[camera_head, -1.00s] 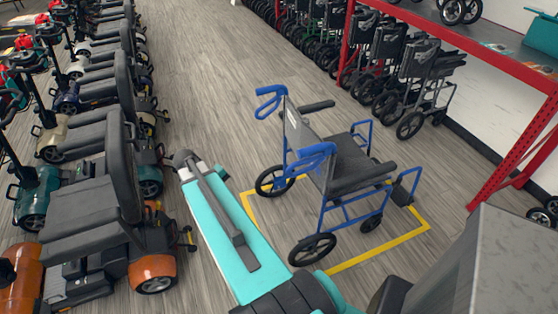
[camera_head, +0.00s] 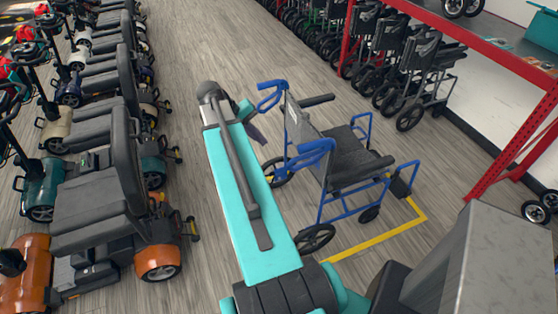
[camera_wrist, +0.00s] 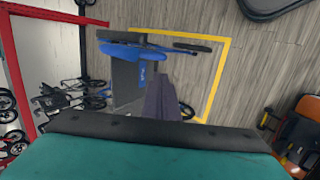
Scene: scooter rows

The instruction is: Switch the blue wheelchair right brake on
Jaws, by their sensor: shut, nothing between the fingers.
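I cannot make out the right brake lever.
A yellow floor outline (camera_head: 385,242) surrounds the wheelchair. A row of scooters (camera_head: 100,210) stands at left. Folded wheelchairs (camera_head: 395,60) and a red rack (camera_head: 515,150) line the right. Bare floor (camera_head: 215,45) runs between the rows.

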